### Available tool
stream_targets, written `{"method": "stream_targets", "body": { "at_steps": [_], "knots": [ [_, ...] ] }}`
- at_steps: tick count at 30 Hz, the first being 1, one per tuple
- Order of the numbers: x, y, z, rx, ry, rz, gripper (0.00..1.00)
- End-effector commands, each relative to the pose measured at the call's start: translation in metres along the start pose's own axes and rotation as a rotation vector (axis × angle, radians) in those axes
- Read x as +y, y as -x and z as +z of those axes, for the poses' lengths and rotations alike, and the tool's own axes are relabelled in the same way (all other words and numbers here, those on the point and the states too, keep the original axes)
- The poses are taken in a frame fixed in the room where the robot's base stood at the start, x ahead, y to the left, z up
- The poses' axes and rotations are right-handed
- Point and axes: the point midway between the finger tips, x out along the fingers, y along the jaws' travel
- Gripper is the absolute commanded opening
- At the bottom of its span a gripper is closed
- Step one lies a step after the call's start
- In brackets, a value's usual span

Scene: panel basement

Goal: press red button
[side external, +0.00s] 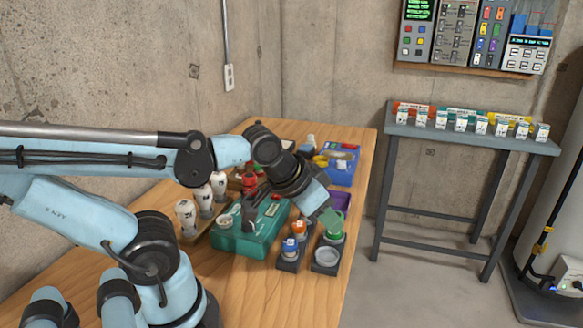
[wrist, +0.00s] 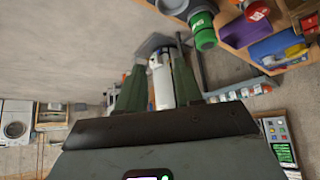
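The wall control panel (side external: 415,35) hangs at the upper right of the side external view, with a green screen and small coloured buttons, some reddish. Which of them is the red button is too small to tell. A panel with a green screen and coloured buttons (wrist: 279,133) also shows at the lower right of the wrist view. My gripper (wrist: 157,70) is open, its two dark green fingers apart with nothing held. In the side external view my wrist is above the table's right part, well away from the wall panel; the fingertips are hard to make out there.
A grey side table (side external: 470,142) holds a row of small boxes. Floor between is clear.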

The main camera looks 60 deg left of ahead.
Motion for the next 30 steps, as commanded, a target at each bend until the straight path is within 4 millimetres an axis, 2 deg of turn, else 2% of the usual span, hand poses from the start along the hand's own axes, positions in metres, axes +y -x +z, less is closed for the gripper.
{"method": "stream_targets", "body": {
  "at_steps": [1,6,30],
  "knots": [
    [0.0,0.0,0.0,0.0,0.0,0.0,0.27],
    [0.0,0.0,0.0,0.0,0.0,0.0,0.01],
    [0.0,0.0,0.0,0.0,0.0,0.0,0.0]
  ]
}}
